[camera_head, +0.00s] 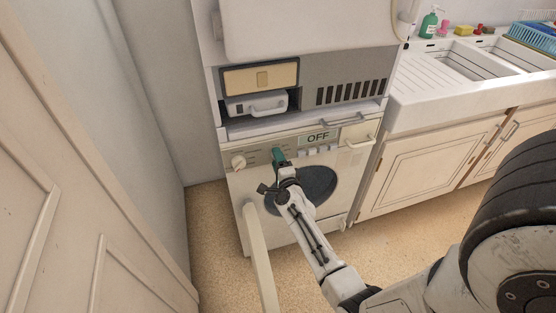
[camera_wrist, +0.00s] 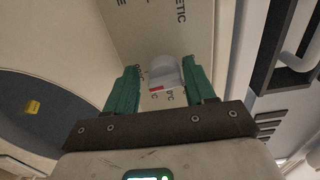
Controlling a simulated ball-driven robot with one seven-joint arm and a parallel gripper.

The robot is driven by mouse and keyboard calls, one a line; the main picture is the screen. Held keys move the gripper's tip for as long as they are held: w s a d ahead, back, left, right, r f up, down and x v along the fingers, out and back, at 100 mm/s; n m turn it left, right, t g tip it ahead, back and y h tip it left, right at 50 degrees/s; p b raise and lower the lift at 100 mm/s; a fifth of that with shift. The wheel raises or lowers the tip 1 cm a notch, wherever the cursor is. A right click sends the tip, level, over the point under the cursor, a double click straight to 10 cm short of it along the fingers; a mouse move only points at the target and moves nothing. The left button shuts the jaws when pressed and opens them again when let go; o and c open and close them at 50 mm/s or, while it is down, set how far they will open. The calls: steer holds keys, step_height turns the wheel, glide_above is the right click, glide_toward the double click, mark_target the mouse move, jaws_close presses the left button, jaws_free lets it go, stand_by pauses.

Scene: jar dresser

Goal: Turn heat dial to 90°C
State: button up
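A washing machine front (camera_head: 262,182) stands ahead, with a pale control panel. A white round dial (camera_head: 239,162) sits at the panel's left. My gripper (camera_head: 278,154), with green fingers, is at the panel to the right of that dial. In the wrist view my gripper (camera_wrist: 162,74) has its fingers apart, with a pale grey knob (camera_wrist: 166,73) in the gap between them, a little beyond the tips. Contact with the knob is not visible. A small red mark and dark lettering show by the knob.
A display (camera_head: 318,138) reads OFF. A dark round door window (camera_head: 312,183) lies below the panel. A sink counter (camera_head: 440,107) stands at right, and a pale door (camera_head: 75,190) is at left. Tan floor (camera_head: 215,230) is clear beside the machine.

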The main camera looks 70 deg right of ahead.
steer(key=shift+o, duration=0.7)
steer(key=shift+d+r, duration=0.1)
steer(key=p+v, duration=0.2)
steer(key=v, duration=0.9)
steer(key=shift+p, duration=0.3)
steer(key=shift+w, duration=0.15)
